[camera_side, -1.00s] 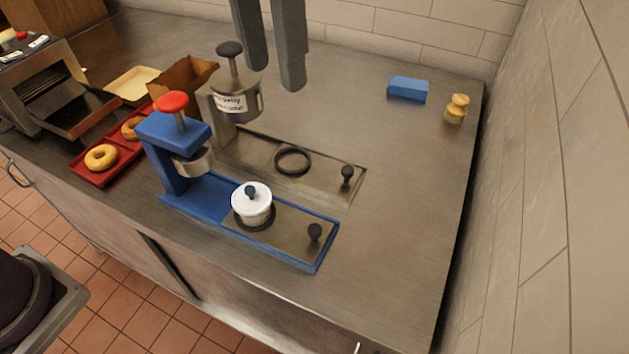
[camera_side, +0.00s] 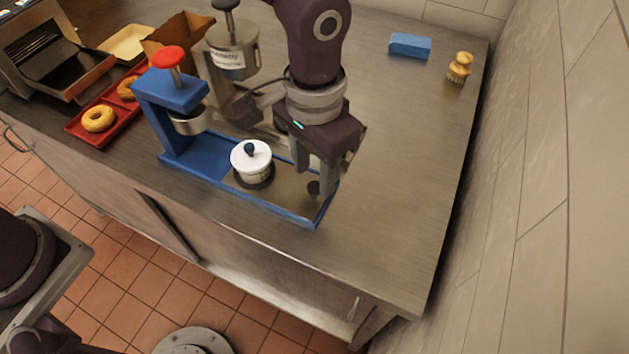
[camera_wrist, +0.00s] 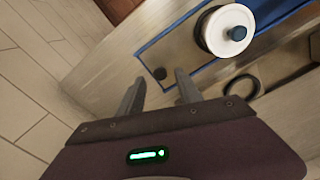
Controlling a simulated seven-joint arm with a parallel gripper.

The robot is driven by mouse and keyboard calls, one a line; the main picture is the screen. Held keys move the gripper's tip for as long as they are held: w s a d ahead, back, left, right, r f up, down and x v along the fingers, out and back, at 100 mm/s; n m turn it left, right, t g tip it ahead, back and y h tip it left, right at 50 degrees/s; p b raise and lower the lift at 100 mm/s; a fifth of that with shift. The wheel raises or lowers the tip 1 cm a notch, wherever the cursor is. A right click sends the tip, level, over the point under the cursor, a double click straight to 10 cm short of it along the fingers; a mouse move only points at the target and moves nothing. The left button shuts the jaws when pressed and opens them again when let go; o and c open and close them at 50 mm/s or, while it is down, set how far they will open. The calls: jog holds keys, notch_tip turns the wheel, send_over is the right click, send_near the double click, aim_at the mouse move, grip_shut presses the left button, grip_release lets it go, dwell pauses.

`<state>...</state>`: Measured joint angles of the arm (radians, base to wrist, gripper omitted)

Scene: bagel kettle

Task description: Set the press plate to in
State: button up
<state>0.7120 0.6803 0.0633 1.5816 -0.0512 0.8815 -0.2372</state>
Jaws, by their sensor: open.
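The press plate (camera_side: 287,193) is a metal slide pulled out to the right along the base of the blue press (camera_side: 170,92). A lidded white pot (camera_side: 251,158) sits on it, right of the red-knobbed press head. The plate's dark knob (camera_side: 314,187) is near its right end; it also shows in the wrist view (camera_wrist: 160,73). My gripper (camera_side: 317,178) is open and low over that end. In the wrist view its two fingers (camera_wrist: 158,90) straddle the line to the knob, which appears just beyond their tips. Contact cannot be told.
A grey labelled press (camera_side: 232,55) stands behind; my arm hides part of its slide. A dark ring (camera_wrist: 241,87) lies there. A red tray (camera_side: 108,112) with bagels is at left. A blue block (camera_side: 410,45) and a brush (camera_side: 459,67) are at back right. The right counter is clear.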

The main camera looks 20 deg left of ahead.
aim_at(315, 185)
notch_tip(315, 185, down, 4)
jog(key=shift+f, duration=0.15)
grip_shut()
dwell(1.4)
